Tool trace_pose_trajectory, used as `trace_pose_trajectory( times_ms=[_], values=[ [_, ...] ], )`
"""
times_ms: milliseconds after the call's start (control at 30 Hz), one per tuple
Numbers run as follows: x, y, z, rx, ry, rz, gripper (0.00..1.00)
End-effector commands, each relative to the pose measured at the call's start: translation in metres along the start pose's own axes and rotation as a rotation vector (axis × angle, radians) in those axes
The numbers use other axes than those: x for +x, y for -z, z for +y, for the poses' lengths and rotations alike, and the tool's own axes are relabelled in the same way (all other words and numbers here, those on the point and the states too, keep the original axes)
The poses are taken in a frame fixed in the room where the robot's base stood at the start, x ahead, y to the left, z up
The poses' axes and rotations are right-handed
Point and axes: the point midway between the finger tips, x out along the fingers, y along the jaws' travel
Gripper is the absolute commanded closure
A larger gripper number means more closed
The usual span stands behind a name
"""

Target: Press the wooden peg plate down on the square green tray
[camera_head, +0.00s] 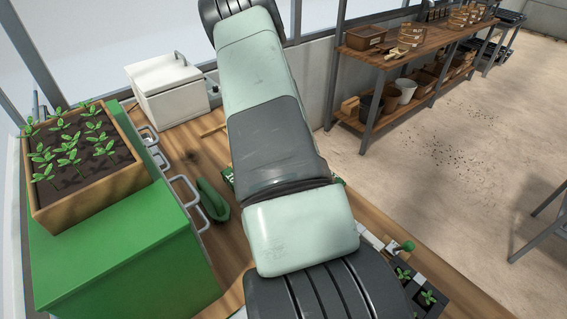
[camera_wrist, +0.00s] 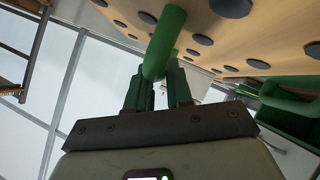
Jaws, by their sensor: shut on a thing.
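The wooden peg plate (camera_wrist: 250,45) fills the upper right of the wrist view, a pale board dotted with several dark round pegs. A green bar handle (camera_wrist: 167,38) stands out from it. My gripper (camera_wrist: 160,80) is shut on this green handle, one finger on each side. In the head view my arm hides the gripper and the plate. I cannot identify the square green tray in either view; only small green bits show beside my arm in the head view. Whether plate and tray touch cannot be told.
On the left of the bench stand a green cabinet (camera_head: 130,245) with metal handles, a planter of seedlings (camera_head: 95,195) on it, and a white box (camera_head: 168,88) behind. A green object (camera_head: 212,200) lies near my arm. Dark seedling cells (camera_head: 428,296) and a green-knobbed lever (camera_head: 405,247) are lower right.

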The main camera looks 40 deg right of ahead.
Motion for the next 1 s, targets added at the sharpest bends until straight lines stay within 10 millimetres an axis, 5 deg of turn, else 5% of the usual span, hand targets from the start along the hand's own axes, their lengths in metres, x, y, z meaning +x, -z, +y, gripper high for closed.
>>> trace_pose_trajectory(
  times_ms=[1000],
  values=[
    [0.0045,-0.0062,-0.0046,0.0,0.0,-0.001,1.0]
  ],
)
